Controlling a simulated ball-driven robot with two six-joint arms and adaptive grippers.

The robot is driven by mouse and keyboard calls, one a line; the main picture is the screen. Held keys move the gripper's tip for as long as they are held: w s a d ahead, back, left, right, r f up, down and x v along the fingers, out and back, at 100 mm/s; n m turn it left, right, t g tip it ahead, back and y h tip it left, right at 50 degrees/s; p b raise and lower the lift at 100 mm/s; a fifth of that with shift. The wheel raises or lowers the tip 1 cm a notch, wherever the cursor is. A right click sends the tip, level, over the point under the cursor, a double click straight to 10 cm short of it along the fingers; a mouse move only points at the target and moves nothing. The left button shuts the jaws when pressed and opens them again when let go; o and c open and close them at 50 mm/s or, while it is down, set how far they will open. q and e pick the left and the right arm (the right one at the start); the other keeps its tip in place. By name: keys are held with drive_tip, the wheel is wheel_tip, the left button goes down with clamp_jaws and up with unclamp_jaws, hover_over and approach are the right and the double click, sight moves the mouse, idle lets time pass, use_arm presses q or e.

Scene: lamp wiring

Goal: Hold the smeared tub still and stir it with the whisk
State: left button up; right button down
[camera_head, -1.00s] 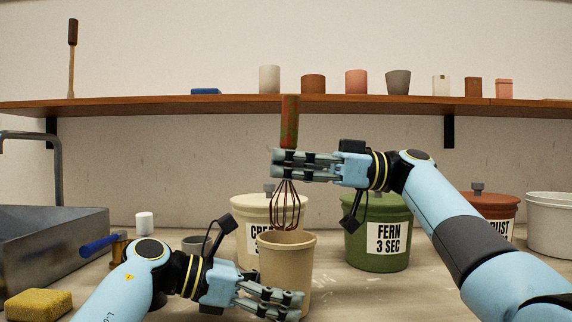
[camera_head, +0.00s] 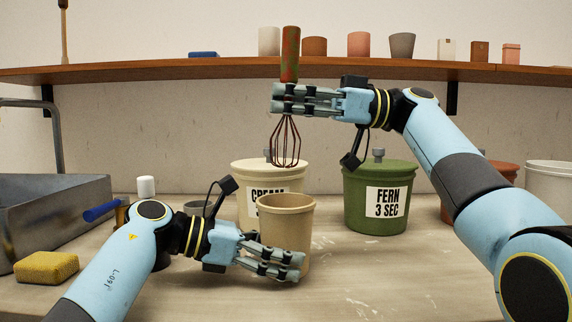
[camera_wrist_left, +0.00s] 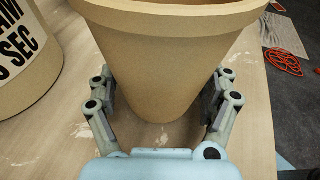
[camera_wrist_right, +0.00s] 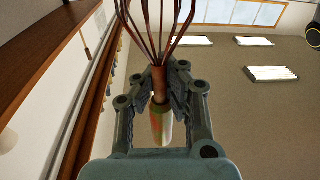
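The tan tub (camera_head: 285,222) stands upright on the bench; its inside is mostly hidden. It also fills the top of the left wrist view (camera_wrist_left: 160,65). My left gripper (camera_head: 272,262) is low on the tub, its fingers on either side and apparently against the wall. The whisk (camera_head: 286,145) hangs upright, wires down, with a green and rust-coloured handle. My right gripper (camera_head: 290,98) is shut on the lower part of the handle, also seen in the right wrist view (camera_wrist_right: 160,95). The wires are above the tub's rim and clear of it.
A cream lidded bucket (camera_head: 245,180) stands close behind the tub. A green FERN bucket (camera_head: 376,205) stands to the right. A sink (camera_head: 50,215), a yellow sponge (camera_head: 47,267) and a blue-handled tool (camera_head: 103,210) are left. A shelf (camera_head: 220,74) runs behind the whisk. The front right bench is clear.

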use_arm(q)
drive_tip(key=shift+o, duration=1.4)
drive_tip(key=shift+a, duration=0.1)
